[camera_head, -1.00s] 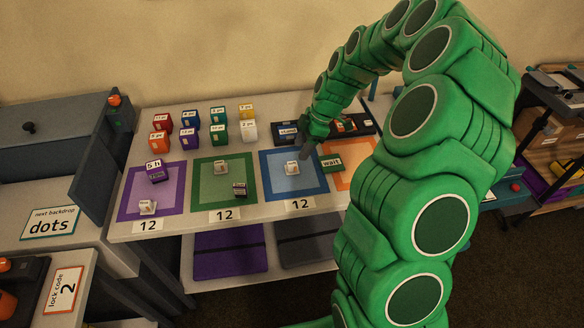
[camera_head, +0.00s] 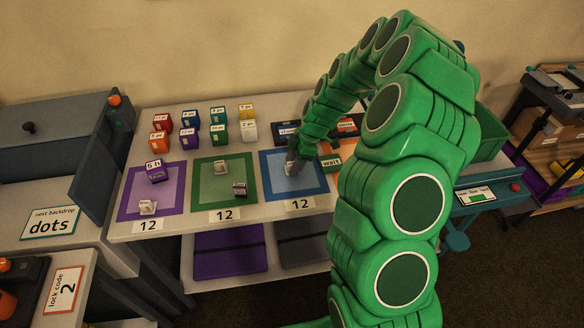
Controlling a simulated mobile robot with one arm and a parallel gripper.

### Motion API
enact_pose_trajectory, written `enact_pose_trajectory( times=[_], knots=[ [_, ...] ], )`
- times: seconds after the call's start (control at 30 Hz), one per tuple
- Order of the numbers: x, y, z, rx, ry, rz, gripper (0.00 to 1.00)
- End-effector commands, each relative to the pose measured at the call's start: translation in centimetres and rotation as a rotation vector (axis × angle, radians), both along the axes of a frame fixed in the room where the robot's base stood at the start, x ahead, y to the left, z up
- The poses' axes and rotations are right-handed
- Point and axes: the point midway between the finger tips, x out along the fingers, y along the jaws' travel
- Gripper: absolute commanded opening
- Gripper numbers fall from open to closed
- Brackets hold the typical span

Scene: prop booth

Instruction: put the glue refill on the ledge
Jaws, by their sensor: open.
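I cannot tell which thing is the glue refill, or which surface is the ledge. My gripper (camera_head: 292,167) is over the blue-bordered mat (camera_head: 312,184), at the small white block that sits there. The block is now mostly hidden by the gripper. Other small blocks are on the mats: a white one (camera_head: 147,207) and a dark purple one (camera_head: 157,176) on the purple mat (camera_head: 128,190), and a white one (camera_head: 221,167) and a dark one (camera_head: 240,190) on the green mat (camera_head: 204,192). The jaws are open, with fingertips too small to see clearly.
Several coloured boxes (camera_head: 217,132) stand in two rows at the back of the white table (camera_head: 190,226). A green bin (camera_head: 490,142) stands right. Purple and grey panels lie below.

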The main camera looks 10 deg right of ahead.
Motion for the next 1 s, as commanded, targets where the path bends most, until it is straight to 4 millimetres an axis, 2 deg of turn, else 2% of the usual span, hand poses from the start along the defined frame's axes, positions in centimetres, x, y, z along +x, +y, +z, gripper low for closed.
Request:
enact_pose_trajectory(
  times=[0.2, 0.53, 0.83, 1.0],
  knots=[
    [0.0, 0.0, 0.0, 0.000, 0.000, 0.000, 0.52],
    [0.0, 0.0, 0.0, 0.000, 0.000, 0.000, 0.01],
    [0.0, 0.0, 0.1, 0.001, 0.000, 0.000, 0.00],
    [0.0, 0.1, 1.2, 0.001, 0.000, 0.000, 0.00]
  ],
)
